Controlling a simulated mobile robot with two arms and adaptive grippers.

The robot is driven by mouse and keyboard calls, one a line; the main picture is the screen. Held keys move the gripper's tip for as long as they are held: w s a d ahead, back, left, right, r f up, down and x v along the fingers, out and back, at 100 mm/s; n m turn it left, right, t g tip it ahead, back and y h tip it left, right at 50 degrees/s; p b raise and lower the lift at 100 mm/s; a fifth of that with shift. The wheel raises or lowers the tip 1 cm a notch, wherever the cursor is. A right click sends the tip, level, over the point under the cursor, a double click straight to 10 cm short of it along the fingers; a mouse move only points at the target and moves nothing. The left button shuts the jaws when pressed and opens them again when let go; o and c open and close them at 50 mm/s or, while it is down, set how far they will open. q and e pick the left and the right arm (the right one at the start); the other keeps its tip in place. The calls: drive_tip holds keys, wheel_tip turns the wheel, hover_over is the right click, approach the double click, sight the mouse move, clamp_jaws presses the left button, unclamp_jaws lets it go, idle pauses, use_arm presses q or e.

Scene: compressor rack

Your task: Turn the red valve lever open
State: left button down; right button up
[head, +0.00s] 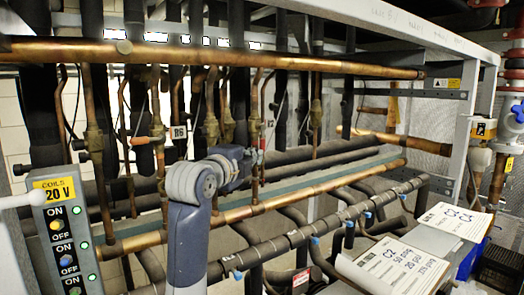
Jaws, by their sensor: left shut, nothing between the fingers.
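My left arm rises from the bottom, bends at a grey joint and points into the rack. My left gripper (257,157) is small and dark at its end, shut and empty, in front of the pipes. I cannot tell whether it touches one. My right gripper is not in view.
A long copper pipe (300,59) crosses above my gripper, and a lower copper pipe (290,203) crosses below it. Dark pipes run along the front. A switch panel (62,235) stands at left. Papers (393,268) lie at lower right. A blue valve handle (518,112) is at right.

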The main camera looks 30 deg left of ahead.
sight(263, 149)
use_arm(q)
drive_tip(key=w, duration=0.2)
drive_tip(key=w+a, duration=0.1)
drive_tip(key=w, duration=0.5)
drive_tip(key=shift+a+f, duration=0.15)
drive_tip(key=shift+a, duration=0.1)
